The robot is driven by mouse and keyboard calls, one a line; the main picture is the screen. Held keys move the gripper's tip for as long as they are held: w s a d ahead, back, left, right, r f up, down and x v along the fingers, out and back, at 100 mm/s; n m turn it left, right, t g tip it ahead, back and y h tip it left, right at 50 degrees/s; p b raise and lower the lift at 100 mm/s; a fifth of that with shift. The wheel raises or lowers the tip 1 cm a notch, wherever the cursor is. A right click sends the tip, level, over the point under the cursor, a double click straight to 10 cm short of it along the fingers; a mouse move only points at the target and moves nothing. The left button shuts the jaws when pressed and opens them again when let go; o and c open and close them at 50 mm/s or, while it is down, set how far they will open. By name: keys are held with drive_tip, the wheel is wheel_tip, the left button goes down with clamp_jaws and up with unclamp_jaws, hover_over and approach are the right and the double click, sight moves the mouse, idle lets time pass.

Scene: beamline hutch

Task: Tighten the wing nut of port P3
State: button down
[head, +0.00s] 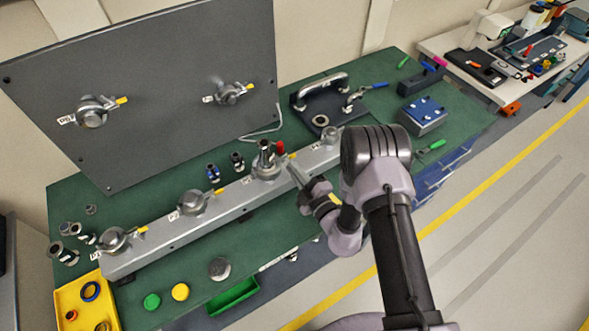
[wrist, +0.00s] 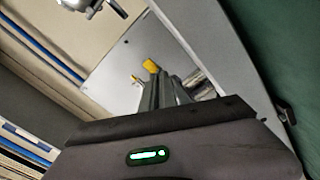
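Port P3 (head: 267,165) is on the long grey rail and carries a clamp with an upright metal fitting. A red part (head: 280,148) stands beside the fitting. A yellow wing nut (head: 292,156) is at the clamp's right side. My gripper (head: 296,172) reaches in from the right, its tips close to this wing nut. In the wrist view, a yellow piece (wrist: 150,66) shows just beyond the dark fingers (wrist: 164,88), which look close together. Whether they touch or grip it is unclear.
The grey rail (head: 150,250) also bears clamped ports P1 (head: 115,240) and P2 (head: 193,203). An upright grey panel (head: 150,120) with two more ports stands behind. Small fittings (head: 213,172) stand behind the rail. A yellow tray (head: 70,300) is at the front left.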

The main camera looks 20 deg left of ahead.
drive_tip(key=shift+m, duration=0.6)
drive_tip(key=c, duration=1.6)
unclamp_jaws()
drive_tip(key=shift+c, duration=0.2)
drive_tip(key=v, duration=1.7)
drive_tip(key=shift+s+d, duration=0.2)
